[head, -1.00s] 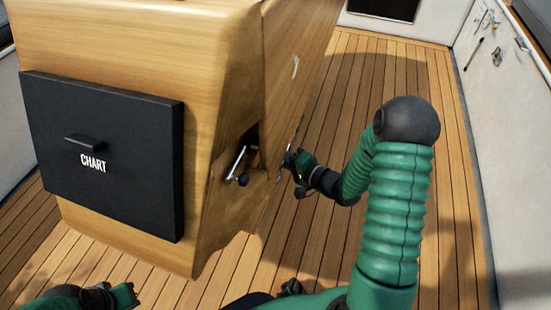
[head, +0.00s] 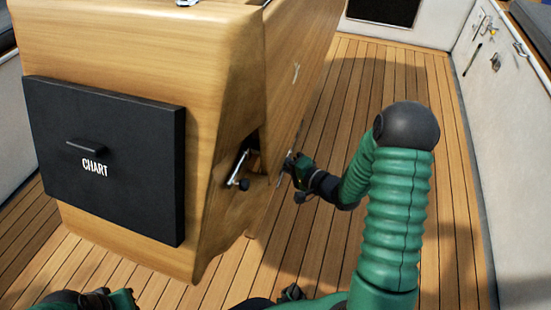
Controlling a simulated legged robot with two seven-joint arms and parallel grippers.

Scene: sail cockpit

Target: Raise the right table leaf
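The right table leaf (head: 292,65) is a wooden panel hanging steeply down along the right side of the wooden table (head: 140,45). My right gripper (head: 287,166) is at the near lower edge of this leaf, seen from behind and small. Its fingertips are partly hidden, so I cannot tell whether they grip or only touch the edge. A metal strut with a dark knob (head: 243,184) sits in a recess at the table's end, just left of the gripper. My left gripper (head: 128,300) is low at the bottom left, away from the leaf, its fingers unclear.
A black drawer front marked CHART (head: 105,160) covers the table's near end. The slatted teak floor (head: 385,80) is clear to the right of the leaf. A white side wall (head: 510,120) with small fittings borders it.

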